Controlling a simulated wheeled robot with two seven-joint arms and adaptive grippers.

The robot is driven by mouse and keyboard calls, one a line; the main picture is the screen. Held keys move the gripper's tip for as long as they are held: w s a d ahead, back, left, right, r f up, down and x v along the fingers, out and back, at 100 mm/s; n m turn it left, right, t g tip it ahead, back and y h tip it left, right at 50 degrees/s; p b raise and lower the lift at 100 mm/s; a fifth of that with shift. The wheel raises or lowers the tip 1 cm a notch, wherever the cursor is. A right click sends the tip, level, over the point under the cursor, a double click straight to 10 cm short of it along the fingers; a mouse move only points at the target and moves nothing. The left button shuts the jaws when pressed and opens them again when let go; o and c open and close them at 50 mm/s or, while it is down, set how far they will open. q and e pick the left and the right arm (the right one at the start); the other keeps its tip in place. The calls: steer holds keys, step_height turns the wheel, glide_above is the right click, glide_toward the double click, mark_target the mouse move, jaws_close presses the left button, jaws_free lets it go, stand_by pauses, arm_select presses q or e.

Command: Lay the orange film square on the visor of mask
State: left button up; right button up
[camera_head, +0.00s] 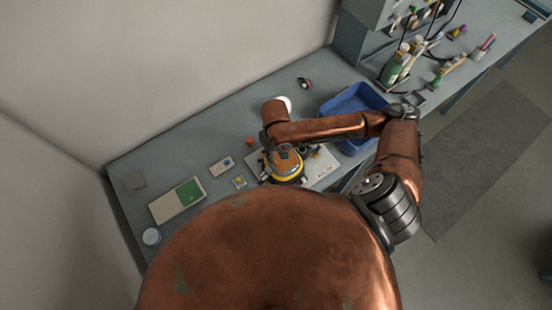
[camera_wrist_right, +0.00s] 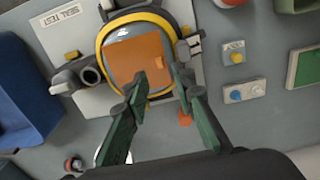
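The mask (camera_wrist_right: 101,50) lies on a white board, its visor facing up inside a yellow ring; it also shows in the head view (camera_head: 287,179). The orange film square (camera_wrist_right: 133,60) lies over the visor, slightly turned, covering most of it, with a grey strip of visor bare at the top. A small orange tab stands on the film. My right gripper (camera_wrist_right: 160,74) is over the film, its two green fingers apart on either side near the tab, holding nothing. Whether a fingertip touches the film I cannot tell. My left gripper is not in view.
The white board (camera_wrist_right: 52,45) reads "SEAL TEST". A blue bin (camera_head: 333,108) stands to its right in the head view. A small orange piece (camera_head: 249,141), a light box (camera_head: 221,166) and a green-and-white tray (camera_head: 163,208) lie to the left. Bottles (camera_head: 394,69) stand at the far right.

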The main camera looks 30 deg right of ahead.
mark_target(276, 162)
step_height(276, 162, up, 7)
steer(key=shift+r, duration=0.15)
